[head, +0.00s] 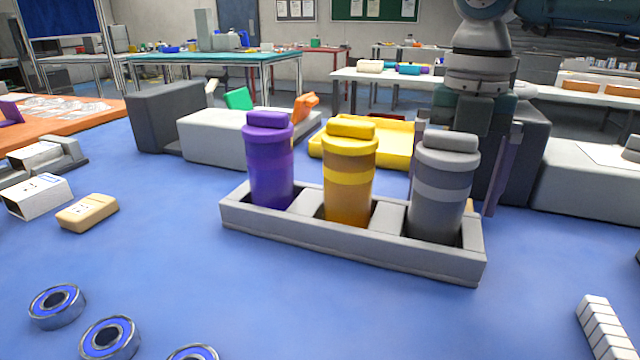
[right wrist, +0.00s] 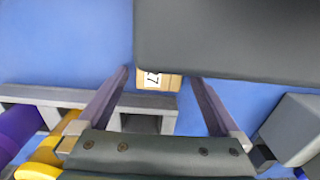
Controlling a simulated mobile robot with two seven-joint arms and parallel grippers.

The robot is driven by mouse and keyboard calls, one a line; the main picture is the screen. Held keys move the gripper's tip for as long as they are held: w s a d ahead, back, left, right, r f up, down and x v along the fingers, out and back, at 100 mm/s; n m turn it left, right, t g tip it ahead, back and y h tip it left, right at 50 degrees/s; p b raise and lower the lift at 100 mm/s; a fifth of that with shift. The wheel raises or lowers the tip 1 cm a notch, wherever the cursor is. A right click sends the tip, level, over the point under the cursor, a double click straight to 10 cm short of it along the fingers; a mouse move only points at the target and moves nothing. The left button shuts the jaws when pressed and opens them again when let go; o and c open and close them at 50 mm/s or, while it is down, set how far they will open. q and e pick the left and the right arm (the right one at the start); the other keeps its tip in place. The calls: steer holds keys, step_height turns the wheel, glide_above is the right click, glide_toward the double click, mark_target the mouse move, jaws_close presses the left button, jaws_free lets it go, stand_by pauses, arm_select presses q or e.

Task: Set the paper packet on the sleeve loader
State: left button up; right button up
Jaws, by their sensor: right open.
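A small tan packet with a black-and-white label (right wrist: 158,80) lies on the blue table in the right wrist view, its far part hidden by a dark block. A bit of tan shows behind the grey bottle in the head view (head: 469,205). My right gripper (right wrist: 159,74) points down, open, with its fingers on either side of the packet, a gap showing at each side. In the head view, the right gripper (head: 453,195) is partly hidden behind the grey bottle. I cannot tell which fixture is the sleeve loader. My left gripper is out of view.
A grey rack (head: 350,255) holds a purple bottle (head: 270,165), a yellow bottle (head: 348,175) and a grey bottle (head: 442,185). A dark block (right wrist: 230,40) stands close beyond the gripper. A yellow tray (head: 400,145) is behind. The front middle of the table is clear.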

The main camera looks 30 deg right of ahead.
steer(key=shift+f, duration=0.35)
steer(key=shift+c, duration=0.4)
steer(key=c, duration=1.4)
steer(key=shift+r, duration=0.15)
